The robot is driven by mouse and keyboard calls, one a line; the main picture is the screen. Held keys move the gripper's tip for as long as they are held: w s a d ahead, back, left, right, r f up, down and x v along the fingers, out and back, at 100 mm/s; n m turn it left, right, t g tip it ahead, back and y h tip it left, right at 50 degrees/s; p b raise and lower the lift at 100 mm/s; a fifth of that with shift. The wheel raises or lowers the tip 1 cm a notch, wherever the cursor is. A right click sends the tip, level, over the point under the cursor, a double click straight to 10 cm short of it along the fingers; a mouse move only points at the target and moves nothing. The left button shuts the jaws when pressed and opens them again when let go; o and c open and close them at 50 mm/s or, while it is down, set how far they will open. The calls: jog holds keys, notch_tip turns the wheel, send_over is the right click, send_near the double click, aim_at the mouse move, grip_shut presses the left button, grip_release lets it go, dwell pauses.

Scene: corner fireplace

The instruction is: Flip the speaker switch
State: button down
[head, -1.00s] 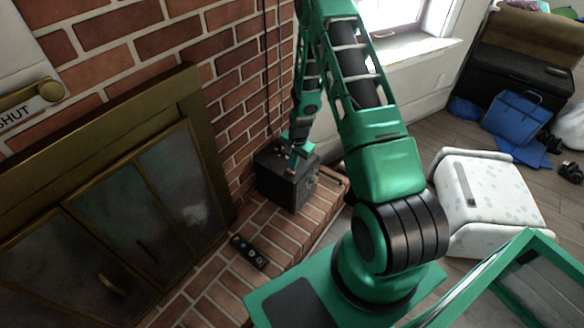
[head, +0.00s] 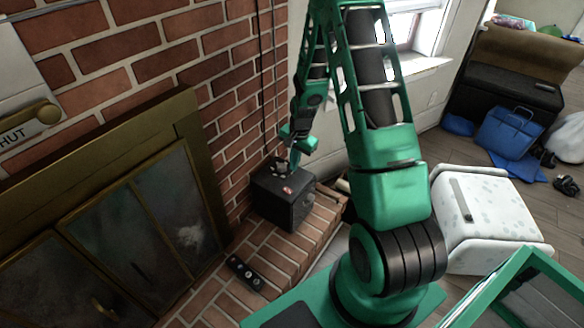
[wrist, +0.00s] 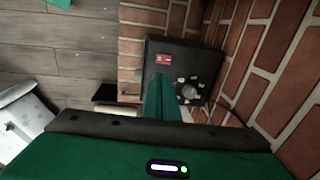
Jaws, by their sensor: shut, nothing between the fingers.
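The speaker (head: 272,208) is a black box standing on the brick hearth by the wall. A small red switch (head: 287,190) shows on its top. The wrist view looks onto the speaker's dark top (wrist: 188,62), with the red switch (wrist: 164,58) near its far edge and a round knob and small pale marks to the right. My gripper (head: 292,166) is shut and empty, at the back part of the speaker top. In the wrist view, its green fingers (wrist: 161,82) reach over the top, with the tips just short of the red switch. I cannot tell whether they touch the speaker.
A brick wall (head: 215,75) rises close behind the speaker. A glass-doored fireplace (head: 150,230) is at left. A dark remote (head: 245,272) lies on the hearth. A white patterned box-like seat (head: 485,220) and blue bag (head: 508,132) stand at right on the wood floor.

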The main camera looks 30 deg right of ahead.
aim_at(286, 190)
jog(key=shift+w+a+r, duration=0.15)
jog(key=shift+w+a, duration=0.15)
jog(key=shift+w, duration=0.35)
jog(key=f, duration=0.4)
jog(key=w+f, duration=0.1)
jog(key=f, duration=0.4)
jog(key=w+f, duration=0.1)
jog(key=f, duration=0.4)
jog(key=shift+a, duration=0.4)
jog(key=shift+w+a+f, duration=0.15)
jog(key=shift+f, duration=0.15)
